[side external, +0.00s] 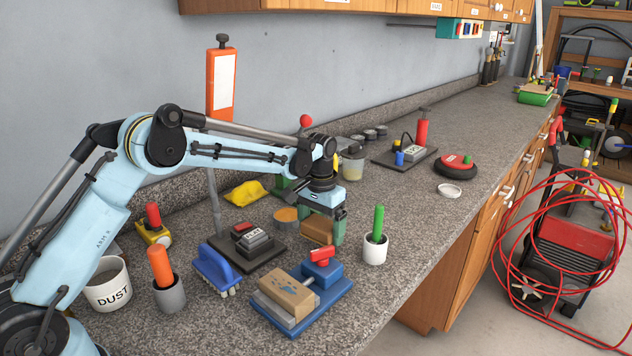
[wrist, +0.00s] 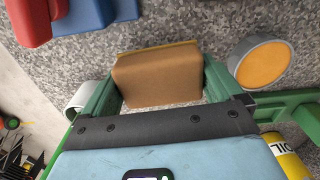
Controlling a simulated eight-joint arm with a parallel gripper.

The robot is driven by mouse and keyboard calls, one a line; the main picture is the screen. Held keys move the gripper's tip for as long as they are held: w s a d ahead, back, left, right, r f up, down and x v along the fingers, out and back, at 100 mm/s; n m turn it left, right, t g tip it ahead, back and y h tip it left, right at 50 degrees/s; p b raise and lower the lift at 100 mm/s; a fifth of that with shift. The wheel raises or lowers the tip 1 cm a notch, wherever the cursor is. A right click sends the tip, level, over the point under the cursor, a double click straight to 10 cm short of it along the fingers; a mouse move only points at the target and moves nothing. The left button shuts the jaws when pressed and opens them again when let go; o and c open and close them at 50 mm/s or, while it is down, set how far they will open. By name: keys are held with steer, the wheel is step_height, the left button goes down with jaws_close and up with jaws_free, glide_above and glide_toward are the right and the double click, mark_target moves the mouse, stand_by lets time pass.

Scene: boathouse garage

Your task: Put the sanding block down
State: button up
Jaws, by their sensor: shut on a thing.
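The sanding block, a tan-brown block with a thin yellow layer along one edge, shows between the green fingers in the wrist view (wrist: 157,78). In the side view the sanding block (side external: 317,232) is low over the granite counter (side external: 420,225). My gripper (side external: 324,228) is shut on it, with a finger at each side; the fingers also show in the wrist view (wrist: 160,82). I cannot tell whether the block's underside touches the counter.
A white cup with a green handle (side external: 376,246) is close on the right. An orange-topped round tin (side external: 286,216) is close on the left. The counter farther right is mostly bare.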

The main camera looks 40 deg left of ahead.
mark_target(321, 239)
steer(key=shift+f, duration=1.25)
steer(key=shift+f, duration=0.6)
steer(key=o, duration=0.8)
steer(key=shift+c, duration=0.2)
steer(key=r, duration=0.8)
steer(key=s+r, duration=0.1)
steer(key=r, duration=0.4)
steer(key=shift+a, duration=0.1)
steer(key=s+d+r+t, duration=0.1)
steer(key=s+r+t, duration=0.2)
steer(key=s, duration=0.5)
steer(key=s+d+r+t, duration=0.1)
steer(key=s+r+t, duration=0.15)
steer(key=s, duration=0.55)
steer(key=s+f+t, duration=0.1)
steer(key=s+f, duration=0.3)
steer(key=s, duration=0.2)
steer(key=shift+s+d+m+t, duration=0.35)
steer(key=shift+d+m, duration=0.05)
